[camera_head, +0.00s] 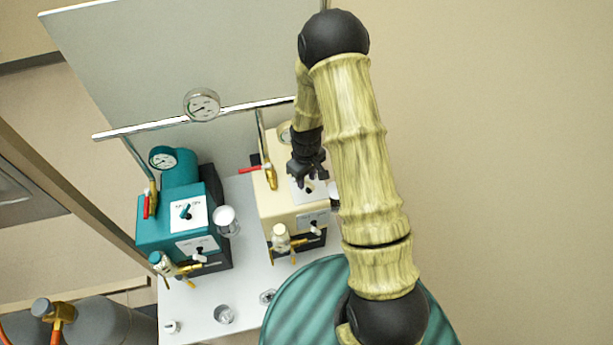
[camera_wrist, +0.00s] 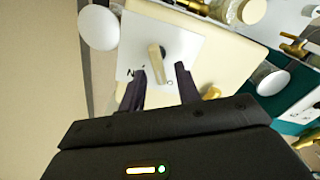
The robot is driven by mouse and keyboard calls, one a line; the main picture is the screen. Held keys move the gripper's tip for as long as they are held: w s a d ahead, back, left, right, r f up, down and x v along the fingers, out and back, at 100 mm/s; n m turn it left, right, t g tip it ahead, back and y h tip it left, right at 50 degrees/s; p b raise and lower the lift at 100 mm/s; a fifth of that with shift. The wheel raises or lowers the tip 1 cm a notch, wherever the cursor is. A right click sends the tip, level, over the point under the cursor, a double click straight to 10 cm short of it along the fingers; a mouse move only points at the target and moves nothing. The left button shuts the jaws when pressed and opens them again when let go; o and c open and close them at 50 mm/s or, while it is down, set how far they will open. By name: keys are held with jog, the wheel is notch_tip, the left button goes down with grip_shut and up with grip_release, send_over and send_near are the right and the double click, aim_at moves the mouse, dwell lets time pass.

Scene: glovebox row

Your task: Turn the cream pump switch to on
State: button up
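The cream pump (camera_head: 272,207) stands on the white table, right of the teal pump. Its switch is a small cream lever (camera_wrist: 156,62) on a dark hub, set in a white label plate (camera_wrist: 186,43). My gripper (camera_wrist: 162,69) is open over this plate, its two dark fingers on either side of the lever with gaps showing. I cannot tell whether either finger touches it. Printed letters show beside the fingers but are partly hidden, so the lever's setting is unclear. In the head view my gripper (camera_head: 309,183) covers part of the plate.
The teal pump (camera_head: 153,232) has a similar switch plate. A metal rail with a gauge (camera_head: 202,105) runs behind the pumps. Brass valves with red handles stand close by. Small containers (camera_head: 224,314) sit at the table's front. Grey gas cylinders (camera_head: 105,322) stand lower left.

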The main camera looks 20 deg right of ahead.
grip_shut()
jog(key=shift+m, duration=0.4)
jog(key=shift+w+d+m+b, duration=0.1)
jog(key=shift+m+b, duration=0.6)
jog(key=shift+m, duration=0.1)
jog(key=shift+d+m+b, duration=0.2)
jog(key=shift+m+b, duration=0.4)
jog(key=shift+m, duration=1.2)
jog(key=shift+r, duration=0.1)
grip_release()
